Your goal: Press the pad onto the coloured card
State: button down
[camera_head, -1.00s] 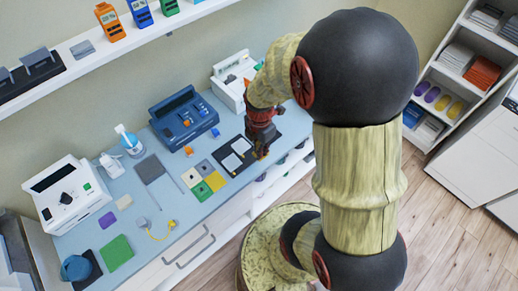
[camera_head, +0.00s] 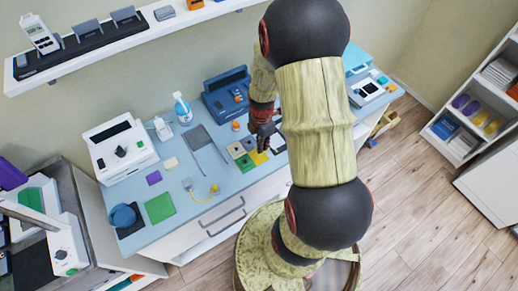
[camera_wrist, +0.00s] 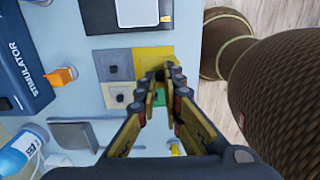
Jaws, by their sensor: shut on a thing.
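Four cards lie in a square block on the blue-grey bench: grey (camera_wrist: 113,66), yellow (camera_wrist: 150,52), pale (camera_wrist: 112,95) and green (camera_wrist: 172,103). The yellow (camera_head: 258,157) and green (camera_head: 245,162) cards also show in the head view. Small dark pads sit on the grey and pale cards. My gripper (camera_wrist: 166,76) is over the yellow and green cards, pointing down, with its fingers close together on a small dark pad (camera_wrist: 160,76), mostly hidden by the fingertips. I cannot tell whether that pad touches a card. In the head view my gripper (camera_head: 262,138) stands above the card block.
A black tray with a white panel (camera_wrist: 138,12) lies beyond the cards. A blue stimulator (camera_head: 228,97) with an orange knob piece stands behind.

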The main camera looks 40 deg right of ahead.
aim_at(257, 156)
jog(key=shift+w+a, duration=0.35)
jog(key=shift+w, duration=0.45)
jog(key=shift+f+b, duration=0.35)
jog(key=shift+f, duration=0.05)
jog(key=shift+f+b, duration=1.75)
jog(key=shift+f, duration=0.65)
jog(key=shift+f, duration=0.7)
dwell(1.0)
dwell(1.6)
jog(key=c, duration=1.8)
grip_release()
jog(key=shift+r, duration=0.1)
jog(key=shift+c, duration=0.2)
jog(key=shift+r, duration=0.1)
